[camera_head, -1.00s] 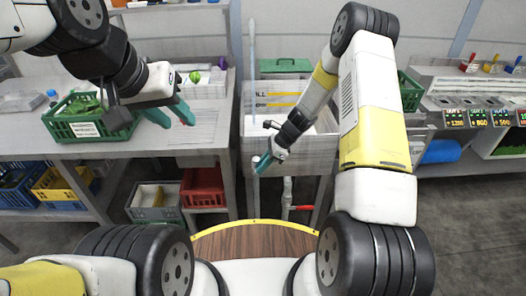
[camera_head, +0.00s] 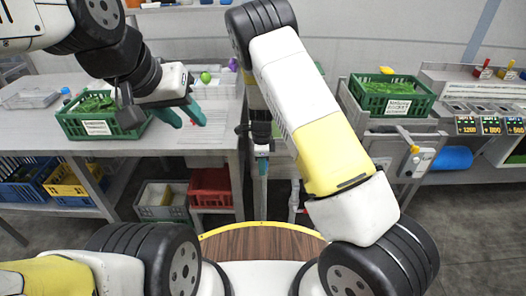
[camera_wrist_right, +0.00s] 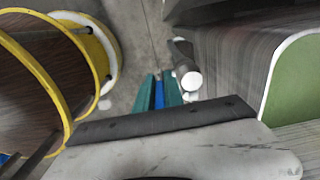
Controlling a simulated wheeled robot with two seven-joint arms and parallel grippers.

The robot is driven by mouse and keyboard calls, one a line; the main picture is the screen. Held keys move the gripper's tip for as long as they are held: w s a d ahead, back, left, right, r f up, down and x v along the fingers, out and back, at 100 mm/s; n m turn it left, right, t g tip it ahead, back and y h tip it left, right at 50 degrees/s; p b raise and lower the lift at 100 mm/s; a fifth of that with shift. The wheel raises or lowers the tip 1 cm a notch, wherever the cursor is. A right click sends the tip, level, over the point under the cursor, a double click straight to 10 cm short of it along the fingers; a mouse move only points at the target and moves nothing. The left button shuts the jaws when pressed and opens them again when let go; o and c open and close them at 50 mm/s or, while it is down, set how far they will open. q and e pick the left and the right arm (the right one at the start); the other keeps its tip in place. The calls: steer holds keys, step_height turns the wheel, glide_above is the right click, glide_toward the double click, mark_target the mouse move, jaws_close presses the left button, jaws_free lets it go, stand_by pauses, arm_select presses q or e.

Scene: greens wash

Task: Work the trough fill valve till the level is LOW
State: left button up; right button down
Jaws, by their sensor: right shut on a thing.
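My right gripper (camera_head: 262,162) points down at the front of the steel trough (camera_head: 282,165). In the right wrist view its teal fingers (camera_wrist_right: 158,92) are shut on a narrow blue piece (camera_wrist_right: 159,95), which looks like a valve lever. A white pipe end (camera_wrist_right: 191,80) shows just beside the fingers. A white pipe (camera_head: 294,195) runs down below the trough, with a bit of red beside it. My right arm hides most of the trough's inside, and I cannot read the level. My left gripper (camera_head: 188,114) is open and empty above the left table.
A green crate of greens (camera_head: 75,128) stands on the left table (camera_head: 200,150). Another green crate (camera_head: 365,98) stands at the right. Grey (camera_head: 150,213) and red (camera_head: 212,200) crates sit below. My right arm crosses the middle of the head view.

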stand_by(0.4)
steer(key=c, duration=1.4)
jaws_free()
steer(key=shift+a, duration=0.1)
steer(key=shift+c, duration=0.2)
